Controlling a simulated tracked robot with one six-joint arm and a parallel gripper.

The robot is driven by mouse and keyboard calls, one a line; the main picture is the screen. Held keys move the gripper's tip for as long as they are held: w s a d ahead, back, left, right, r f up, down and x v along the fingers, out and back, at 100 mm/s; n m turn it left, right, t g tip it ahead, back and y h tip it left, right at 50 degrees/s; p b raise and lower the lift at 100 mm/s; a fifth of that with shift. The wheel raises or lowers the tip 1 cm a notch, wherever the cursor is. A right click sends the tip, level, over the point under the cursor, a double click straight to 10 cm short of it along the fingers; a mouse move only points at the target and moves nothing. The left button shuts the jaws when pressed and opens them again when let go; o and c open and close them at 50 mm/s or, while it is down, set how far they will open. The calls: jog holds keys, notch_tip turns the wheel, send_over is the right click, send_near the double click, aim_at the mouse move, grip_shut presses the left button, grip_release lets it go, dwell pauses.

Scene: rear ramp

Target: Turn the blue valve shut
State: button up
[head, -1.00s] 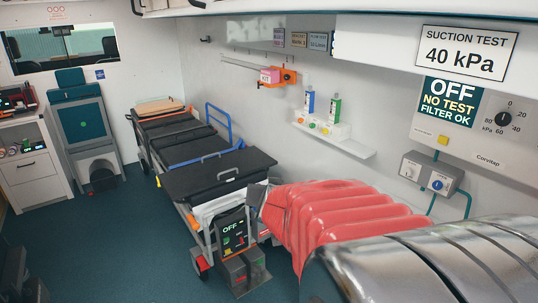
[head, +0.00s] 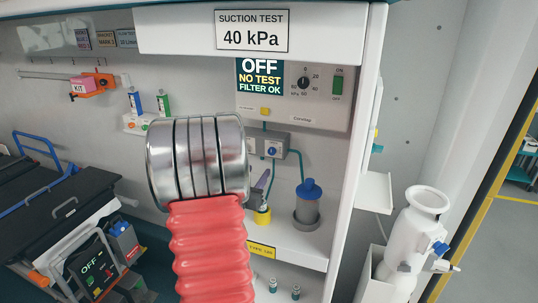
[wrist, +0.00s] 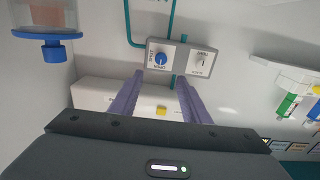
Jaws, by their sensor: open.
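A round blue valve knob (head: 272,151) sits on a small grey wall box (head: 283,140) with teal pipes. In the wrist view the blue knob (wrist: 160,59) shows clearly, beside a white knob (wrist: 202,60) on the same box. The blue knob's white mark is too small to read for sure. My gripper (wrist: 160,74) is open and empty. Its two purple fingers point at the box, one tip on each side below the blue knob, apart from it as far as I can tell. In the head view my silver and red arm hides part of the box.
A suction panel (head: 295,95) reading OFF is above the box. A blue-capped canister (head: 308,203) stands on the shelf to the right. A white container with a blue tap (head: 420,235) stands farther right. A stretcher (head: 60,205) is at left.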

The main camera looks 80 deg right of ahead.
aim_at(271, 152)
dwell(0.3)
jog(key=d, duration=0.9)
jog(key=s+d, duration=0.1)
jog(key=d, duration=0.3)
jog(key=shift+d, duration=0.35)
jog(key=shift+c, duration=0.5)
jog(key=c, duration=0.9)
jog(key=shift+s+d, duration=0.1)
jog(key=shift+d, duration=0.15)
jog(key=shift+a, duration=0.2)
jog(key=shift+c, duration=0.2)
